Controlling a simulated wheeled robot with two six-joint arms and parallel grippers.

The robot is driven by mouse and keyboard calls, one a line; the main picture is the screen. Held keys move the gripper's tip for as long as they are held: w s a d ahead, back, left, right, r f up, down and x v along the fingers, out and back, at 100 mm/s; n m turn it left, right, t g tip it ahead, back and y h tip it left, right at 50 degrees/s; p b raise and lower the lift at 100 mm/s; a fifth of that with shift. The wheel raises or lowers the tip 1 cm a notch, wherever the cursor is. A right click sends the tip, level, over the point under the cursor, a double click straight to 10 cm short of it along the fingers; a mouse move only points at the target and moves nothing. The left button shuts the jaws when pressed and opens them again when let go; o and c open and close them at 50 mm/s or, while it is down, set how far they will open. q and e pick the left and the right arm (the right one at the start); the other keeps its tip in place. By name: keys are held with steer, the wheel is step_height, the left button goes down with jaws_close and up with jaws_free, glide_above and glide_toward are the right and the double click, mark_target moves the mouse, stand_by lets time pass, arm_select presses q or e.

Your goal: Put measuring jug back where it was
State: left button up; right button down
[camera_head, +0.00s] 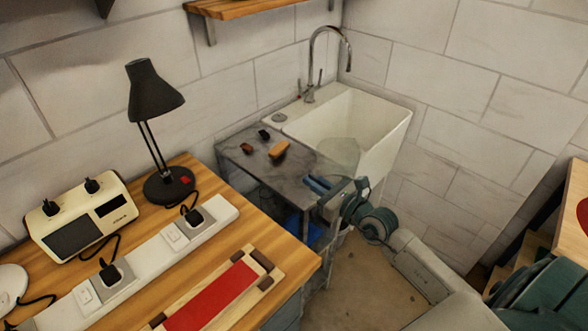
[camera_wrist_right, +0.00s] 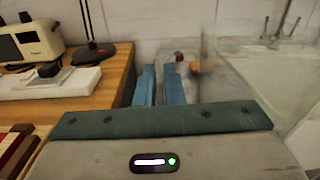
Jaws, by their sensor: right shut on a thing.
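The measuring jug (camera_head: 341,153) is clear and faint in the head view, at the right end of the grey stone counter, in front of the sink. My right gripper (camera_head: 319,185) is at the jug's near side, shut on it. In the right wrist view the two blue fingers of my right gripper (camera_wrist_right: 160,88) point forward, and the see-through jug (camera_wrist_right: 228,82) fills the area to their right. Its handle and base are hard to make out, and I cannot tell whether it touches the counter. My left gripper is not in view.
The stone counter (camera_head: 240,157) carries a brown sponge-like block (camera_head: 278,149) and small dark items. The white sink (camera_head: 362,117) with a tap (camera_head: 314,60) is behind. A wooden bench (camera_head: 225,220) on the left holds a black lamp (camera_head: 155,92) and a power strip (camera_head: 150,255).

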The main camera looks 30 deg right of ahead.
steer(key=w+a+f+b, duration=0.1)
steer(key=w+f, duration=0.1)
steer(key=w, duration=0.5)
steer(key=w+a+f+b, duration=0.1)
steer(key=w+f, duration=0.2)
steer(key=w, duration=0.5)
steer(key=shift+w+a, duration=0.15)
steer(key=shift+a, duration=0.15)
steer(key=shift+b, duration=0.35)
steer(key=c, duration=1.5)
jaws_free()
steer(key=shift+f, duration=0.1)
steer(key=shift+c, duration=0.2)
steer(key=v, duration=1.2)
